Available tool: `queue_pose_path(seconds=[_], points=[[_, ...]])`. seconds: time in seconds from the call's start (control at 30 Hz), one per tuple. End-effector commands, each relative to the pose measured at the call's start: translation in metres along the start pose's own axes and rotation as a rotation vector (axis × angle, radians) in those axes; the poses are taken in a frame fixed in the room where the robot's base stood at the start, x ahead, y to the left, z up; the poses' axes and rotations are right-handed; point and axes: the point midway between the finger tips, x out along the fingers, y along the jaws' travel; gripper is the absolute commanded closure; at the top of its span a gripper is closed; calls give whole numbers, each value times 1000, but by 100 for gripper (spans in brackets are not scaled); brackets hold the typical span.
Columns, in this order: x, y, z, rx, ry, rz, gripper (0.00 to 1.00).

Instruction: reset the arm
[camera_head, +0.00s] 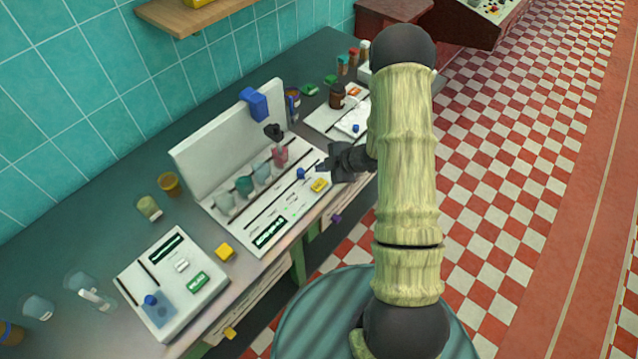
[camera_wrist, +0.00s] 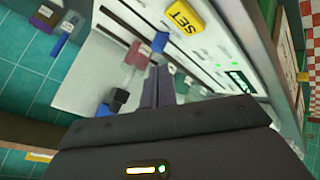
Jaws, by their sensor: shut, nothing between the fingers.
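My gripper (camera_head: 325,172) is shut and empty. In the head view it hangs over the right end of a white bench device (camera_head: 290,232), near its front edge. The device has a tall back panel, a row of small coloured cups, a blue knob (camera_head: 301,173) and a yellow button (camera_head: 319,185). The fingertips are close to the blue knob; I cannot tell whether they touch it. In the wrist view the closed fingers (camera_wrist: 158,80) point toward the device, with the yellow SET button (camera_wrist: 182,17) and the blue knob (camera_wrist: 160,41) beyond them.
A second white device (camera_head: 172,310) stands at the front left of the green counter (camera_head: 75,235). Glass beakers (camera_head: 38,307) stand at far left. A brown bottle (camera_head: 337,96) and small jars stand behind right. A wooden shelf (camera_head: 185,14) hangs above.

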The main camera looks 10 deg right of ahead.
Motion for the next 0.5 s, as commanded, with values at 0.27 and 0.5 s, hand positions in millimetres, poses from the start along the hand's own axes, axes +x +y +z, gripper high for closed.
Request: queue_pose_path(seconds=[0.27, 0.5], points=[[0, 0, 0, 0, 0, 0, 100], [-3, 4, -1, 10, -15, 4, 100]])
